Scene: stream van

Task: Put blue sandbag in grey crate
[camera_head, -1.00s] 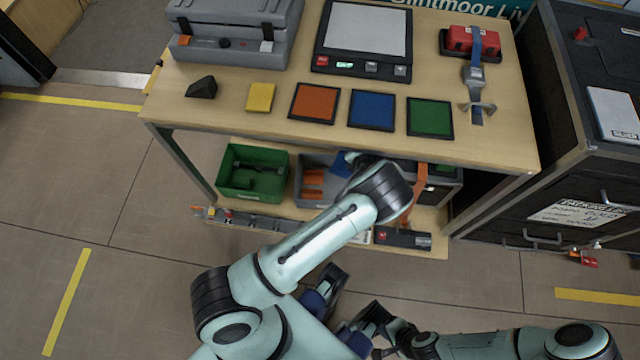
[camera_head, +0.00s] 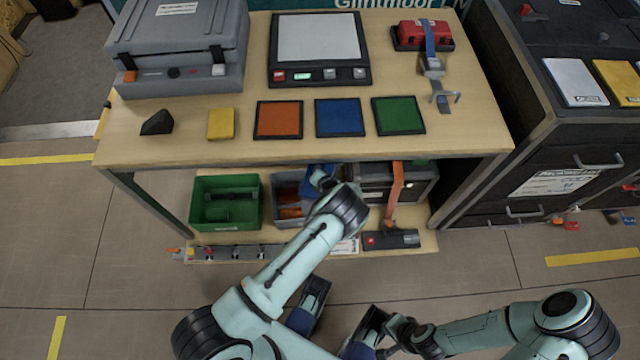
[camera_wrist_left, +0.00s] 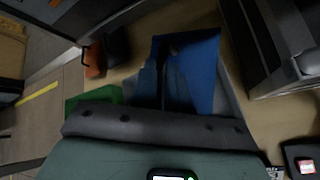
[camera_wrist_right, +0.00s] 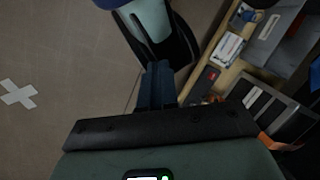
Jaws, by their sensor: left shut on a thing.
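The blue sandbag (camera_head: 314,180) is at the lower shelf, over the right part of the grey crate (camera_head: 281,178). My left gripper (camera_head: 322,180) is shut on it, and my forearm covers part of the crate and bag in the head view. In the left wrist view the sandbag (camera_wrist_left: 203,68) hangs as a flat blue sheet at the fingers (camera_wrist_left: 163,82). Whether it touches the crate floor I cannot tell. Orange items lie in the grey crate. My right gripper is low over the floor; its fingers (camera_wrist_right: 157,85) look together and empty in the right wrist view.
A green crate (camera_head: 226,179) stands left of the grey crate. A grey box with an orange strap (camera_head: 396,185) is on its right. The tabletop (camera_head: 200,153) overhangs the shelf and holds a grey case (camera_head: 180,45), a scale (camera_head: 318,45) and coloured pads.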

